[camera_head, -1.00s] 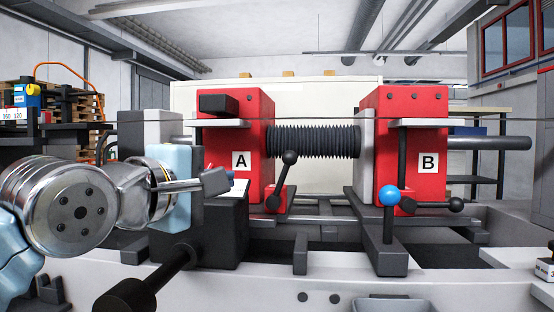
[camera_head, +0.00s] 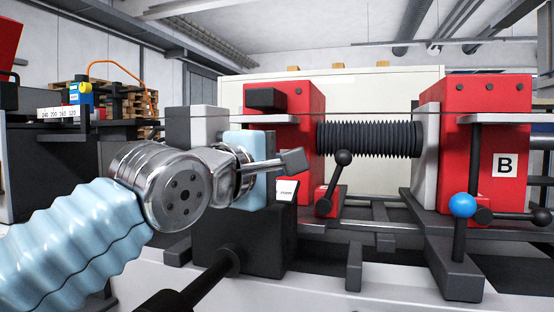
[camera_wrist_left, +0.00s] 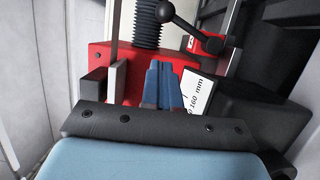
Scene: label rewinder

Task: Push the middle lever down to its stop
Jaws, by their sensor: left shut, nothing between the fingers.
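A black ball-ended lever (camera_head: 333,182) leans up and to the right from the left red block (camera_head: 313,100). In the left wrist view the lever (camera_wrist_left: 187,28) lies beyond the fingertips. A blue-ball lever (camera_head: 462,207) stands upright further right. Another black-ball lever (camera_head: 541,217) lies nearly flat at the right red block (camera_head: 494,140). Which one is the middle lever I cannot tell for sure. My left gripper (camera_head: 292,161) is shut and empty, in front of the left block, left of the first lever. The wrist view shows its closed blue fingers (camera_wrist_left: 163,85). My right gripper is out of view.
A black ribbed bellows (camera_head: 370,138) spans between the red blocks. A white scale label (camera_head: 286,191) sits beside my left gripper, above a dark block (camera_head: 240,240). A dark post (camera_head: 354,262) stands at the front. Open space lies between the first black lever and the blue-ball lever.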

